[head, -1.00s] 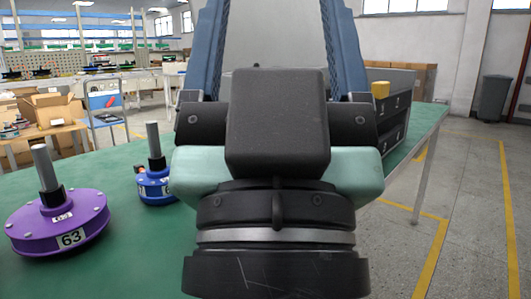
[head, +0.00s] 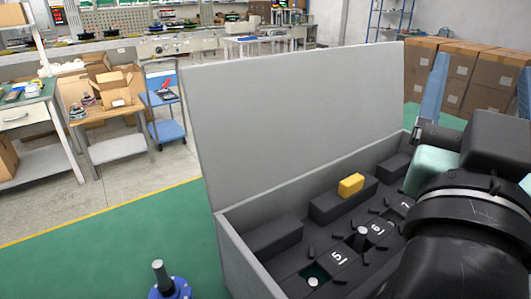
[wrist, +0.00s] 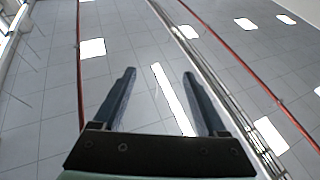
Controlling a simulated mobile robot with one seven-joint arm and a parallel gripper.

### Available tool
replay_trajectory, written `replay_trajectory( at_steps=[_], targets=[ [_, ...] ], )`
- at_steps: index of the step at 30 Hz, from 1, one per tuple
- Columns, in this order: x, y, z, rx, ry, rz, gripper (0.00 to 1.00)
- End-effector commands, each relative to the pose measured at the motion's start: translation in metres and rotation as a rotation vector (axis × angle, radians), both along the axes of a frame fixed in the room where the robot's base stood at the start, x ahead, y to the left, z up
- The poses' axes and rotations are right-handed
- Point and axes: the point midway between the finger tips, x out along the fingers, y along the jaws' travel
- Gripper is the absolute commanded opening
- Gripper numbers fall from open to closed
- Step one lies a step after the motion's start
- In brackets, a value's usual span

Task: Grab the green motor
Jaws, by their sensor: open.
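No green motor shows clearly in either view. In the head view, a blue motor (head: 168,286) with an upright grey shaft stands at the bottom left, cut by the frame edge. A grey open box (head: 262,262) holds dark slots marked with numbers such as 5 and 6. A grey shaft (head: 361,238) stands up by the 6, and a pale round top (head: 313,282) shows in the slot by the 5; I cannot tell their body colours. My gripper (wrist: 159,73) is open and empty, pointing up toward the ceiling, at the right of the head view.
The box's tall grey lid (head: 295,120) stands up behind it. A yellow block (head: 351,185) sits on a dark insert. Cartons (head: 465,75), benches and a blue cart (head: 168,115) stand beyond.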

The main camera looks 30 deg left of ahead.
Motion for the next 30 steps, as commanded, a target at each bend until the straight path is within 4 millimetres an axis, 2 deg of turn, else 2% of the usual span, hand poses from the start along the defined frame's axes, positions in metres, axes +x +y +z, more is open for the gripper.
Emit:
replay_trajectory(
  at_steps=[1, 7, 12, 17, 20, 23, 26, 27, 29, 30],
  targets=[
    [0.005, 0.001, 0.023, 0.004, 0.031, 0.004, 0.75],
    [0.023, 0.008, 0.044, 0.035, 0.164, 0.030, 0.75],
    [0.037, 0.020, 0.051, 0.092, 0.307, 0.067, 0.75],
    [0.046, 0.041, 0.042, 0.187, 0.486, 0.115, 0.75],
    [0.046, 0.061, 0.026, 0.281, 0.636, 0.148, 0.75],
    [0.036, 0.091, -0.007, 0.417, 0.841, 0.171, 0.75],
    [0.006, 0.128, -0.062, 0.601, 1.103, 0.144, 0.75],
    [-0.010, 0.141, -0.084, 0.671, 1.199, 0.113, 0.75],
    [-0.036, 0.157, -0.117, 0.769, 1.331, 0.048, 0.75],
    [-0.056, 0.166, -0.137, 0.829, 1.413, -0.010, 0.75]
  ],
)
